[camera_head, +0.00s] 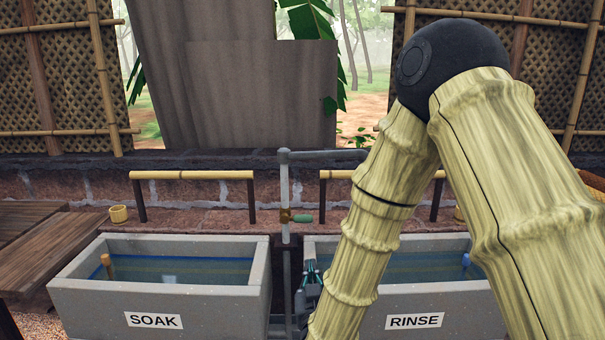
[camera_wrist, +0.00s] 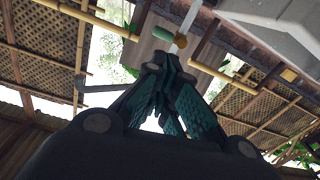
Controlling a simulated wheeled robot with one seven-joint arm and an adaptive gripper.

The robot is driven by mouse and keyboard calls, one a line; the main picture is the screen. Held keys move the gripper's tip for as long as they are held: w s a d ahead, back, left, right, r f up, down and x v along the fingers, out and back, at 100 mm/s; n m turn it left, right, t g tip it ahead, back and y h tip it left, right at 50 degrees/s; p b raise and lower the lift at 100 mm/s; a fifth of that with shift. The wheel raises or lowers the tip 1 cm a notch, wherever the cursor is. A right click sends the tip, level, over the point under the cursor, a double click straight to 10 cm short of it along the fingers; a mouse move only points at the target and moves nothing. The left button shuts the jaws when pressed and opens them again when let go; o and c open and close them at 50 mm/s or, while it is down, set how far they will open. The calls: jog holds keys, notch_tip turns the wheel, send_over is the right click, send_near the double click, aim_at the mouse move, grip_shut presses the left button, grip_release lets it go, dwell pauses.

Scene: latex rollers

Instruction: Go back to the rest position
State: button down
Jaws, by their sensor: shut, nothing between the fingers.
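My gripper (camera_head: 311,285) shows in the head view between the two basins, partly hidden behind my bamboo-like arm. In the wrist view my gripper (camera_wrist: 168,75) has its dark teal fingers together, with nothing between them. The wrist camera looks upward past the fingers toward the roof and lattice panels. My arm, bent at a dark round joint, covers much of the right side of the head view.
The SOAK basin (camera_head: 160,297) stands left and the RINSE basin (camera_head: 440,311) right, both holding water. A standpipe with a green-handled tap (camera_head: 301,219) rises between them. Bamboo rails (camera_head: 191,175) stand behind. A wooden bench (camera_head: 45,252) is at far left.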

jog(key=s+d+f+g+p, duration=0.1)
jog(key=s+d+f+g, duration=0.25)
jog(key=f, duration=0.45)
jog(key=s+d+f+g+p, duration=0.25)
jog(key=s+f, duration=0.25)
jog(key=f, duration=0.3)
jog(key=s+d+f+g, duration=0.3)
jog(key=s+d+f, duration=0.1)
jog(key=f, duration=0.4)
jog(key=s+d+f+m+g+p, duration=0.1)
jog(key=s+d+f+g, duration=0.3)
jog(key=s, duration=1)
jog(key=s+d+f+m+g+h+p, duration=0.1)
jog(key=s+d+f+g+p, duration=0.2)
jog(key=s, duration=1.1)
jog(key=d+f+g, duration=0.2)
jog(key=d+f, duration=0.1)
jog(key=f, duration=0.1)
jog(key=shift+d, duration=0.15)
